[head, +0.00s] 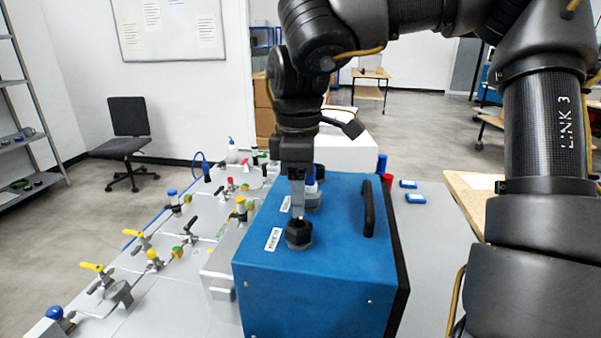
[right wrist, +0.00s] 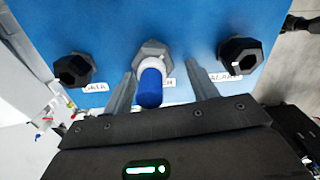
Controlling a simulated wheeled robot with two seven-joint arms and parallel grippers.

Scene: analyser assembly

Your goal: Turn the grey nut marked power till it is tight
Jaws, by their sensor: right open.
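The grey hex nut (right wrist: 151,47) sits on the blue box, between two black nuts in the right wrist view. A white plug with a blue end (right wrist: 150,88) stands up out of it. Its label (right wrist: 168,82) is partly hidden, so I cannot read the whole word. In the head view the grey nut (head: 313,203) is partly hidden behind my right gripper (head: 298,212). That gripper is open and points down. In the right wrist view its fingers (right wrist: 161,70) stand on either side of the plug, tips close to the nut; I cannot tell whether they touch it. My left gripper is out of view.
Black nuts marked data (right wrist: 73,69) and alarm (right wrist: 239,55) flank the grey one. The blue box (head: 310,290) has a black handle (head: 368,208) to the right of the nuts. Valves and pipes (head: 150,256) stand on the bench to the left.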

